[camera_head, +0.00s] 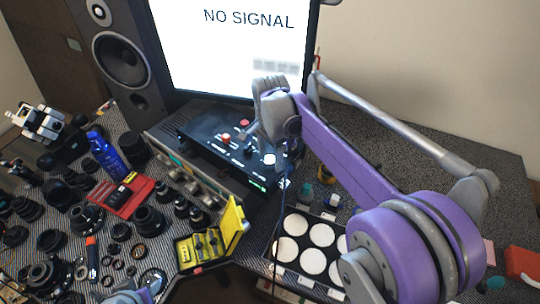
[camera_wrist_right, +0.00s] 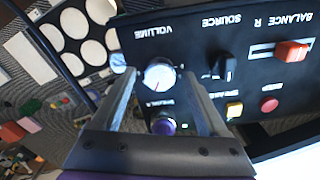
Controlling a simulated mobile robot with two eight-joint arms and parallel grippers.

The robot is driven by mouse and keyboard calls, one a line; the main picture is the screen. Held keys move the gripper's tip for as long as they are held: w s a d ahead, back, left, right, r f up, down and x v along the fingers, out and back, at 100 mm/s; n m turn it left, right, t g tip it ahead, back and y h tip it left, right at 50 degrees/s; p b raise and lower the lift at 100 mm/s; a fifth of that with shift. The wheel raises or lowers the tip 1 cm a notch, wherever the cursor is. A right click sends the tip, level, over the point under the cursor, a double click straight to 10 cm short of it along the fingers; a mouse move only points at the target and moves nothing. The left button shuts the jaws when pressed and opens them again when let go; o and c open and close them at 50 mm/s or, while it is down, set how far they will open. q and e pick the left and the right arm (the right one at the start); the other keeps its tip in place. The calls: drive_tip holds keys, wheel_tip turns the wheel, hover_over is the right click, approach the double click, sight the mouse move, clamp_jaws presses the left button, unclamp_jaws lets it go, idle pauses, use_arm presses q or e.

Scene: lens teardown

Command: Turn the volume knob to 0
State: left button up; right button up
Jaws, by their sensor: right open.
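The volume knob (camera_wrist_right: 158,75) is a white round knob on a black panel in the right wrist view, beside the upside-down label VOLUME. In the head view the knob (camera_head: 269,158) shows pale at the right end of the black amplifier box (camera_head: 215,133). My right gripper (camera_wrist_right: 157,82) is open, with one fingertip on each side of the knob; whether they touch it I cannot tell. In the head view my right gripper (camera_head: 273,138) hangs over the box's right end. A small grey and purple part of my left arm shows at the bottom edge; its jaws cannot be made out.
Near the knob are a purple knob (camera_wrist_right: 163,125), a black source switch (camera_wrist_right: 222,66) and a red balance slider (camera_wrist_right: 291,51). A monitor (camera_head: 235,50) stands behind the box. A white-disc tray (camera_head: 272,264) and yellow case (camera_head: 203,247) lie in front; lens parts crowd the left.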

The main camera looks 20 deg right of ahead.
clamp_jaws()
drive_tip(key=shift+n, duration=0.3)
drive_tip(key=n, duration=0.5)
drive_tip(key=shift+n, duration=0.3)
drive_tip(key=n, duration=0.6)
drive_tip(key=shift+w+a, duration=0.1)
drive_tip(key=n, duration=0.5)
drive_tip(key=shift+n, duration=0.4)
drive_tip(key=n, duration=0.6)
